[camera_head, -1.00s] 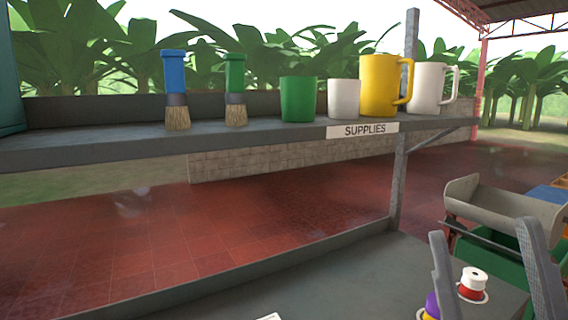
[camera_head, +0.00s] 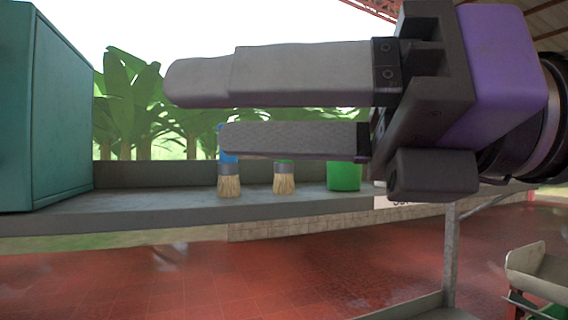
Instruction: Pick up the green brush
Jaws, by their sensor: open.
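The green brush (camera_head: 284,183) stands upright, bristles down, on the grey shelf. Its bristles, dark band and a sliver of green show; most of its handle is hidden behind the lower finger of my gripper. My gripper (camera_head: 198,110) reaches in from the right, large in front of the shelf, with its fingers pointing left. It is open, with sky and leaves showing between the fingers and nothing held. In the picture the lower finger crosses over the green brush's handle; the gripper looks nearer to the camera than the brush.
A blue brush (camera_head: 229,184) stands just left of the green one, its handle partly covered. A green mug (camera_head: 344,178) stands to the right, partly covered. A teal cabinet (camera_head: 45,115) is at the shelf's left end. The shelf (camera_head: 150,205) is bare between cabinet and brushes.

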